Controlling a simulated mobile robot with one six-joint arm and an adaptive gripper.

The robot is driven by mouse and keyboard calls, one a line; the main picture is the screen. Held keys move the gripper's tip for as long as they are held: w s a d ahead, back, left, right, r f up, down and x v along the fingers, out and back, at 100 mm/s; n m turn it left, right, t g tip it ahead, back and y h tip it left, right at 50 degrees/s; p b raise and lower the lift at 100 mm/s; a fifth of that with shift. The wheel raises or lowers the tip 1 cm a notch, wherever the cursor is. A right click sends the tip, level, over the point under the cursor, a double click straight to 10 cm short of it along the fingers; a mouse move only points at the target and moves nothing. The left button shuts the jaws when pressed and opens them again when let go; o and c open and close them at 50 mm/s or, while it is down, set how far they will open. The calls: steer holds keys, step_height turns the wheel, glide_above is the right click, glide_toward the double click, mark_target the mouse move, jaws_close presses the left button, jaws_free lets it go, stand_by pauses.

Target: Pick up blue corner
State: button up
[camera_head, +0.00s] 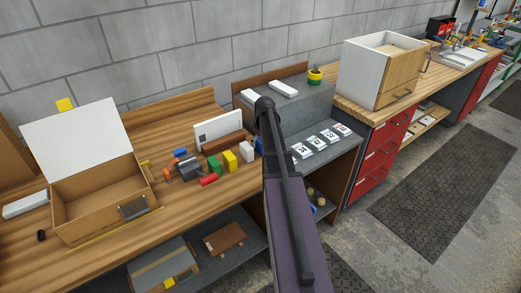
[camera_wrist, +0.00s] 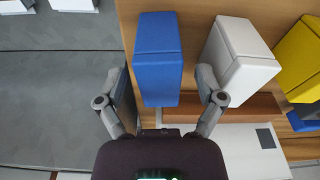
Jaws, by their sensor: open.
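The blue corner (camera_wrist: 158,55) is a blue block at the top middle of the wrist view, lying between my gripper's two fingers. My gripper (camera_wrist: 163,82) is open, one finger on each side of the block, with a gap on the left. The right finger is close to the white block (camera_wrist: 240,58); I cannot tell whether they touch. In the head view only a sliver of the blue corner (camera_head: 258,145) shows beside my arm, which hides my gripper.
White (camera_head: 246,151), yellow (camera_head: 230,161) and green (camera_head: 214,166) blocks stand in a row left of the blue one. A red cylinder (camera_head: 209,180) lies in front. A white board (camera_head: 217,130) stands behind. A grey bench surface (camera_wrist: 55,80) borders on the left in the wrist view.

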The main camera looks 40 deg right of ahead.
steer(key=shift+w+f+b, duration=0.15)
steer(key=shift+f+b, duration=0.4)
steer(key=shift+f, duration=0.25)
steer(key=shift+c, duration=0.2)
steer(key=c, duration=1)
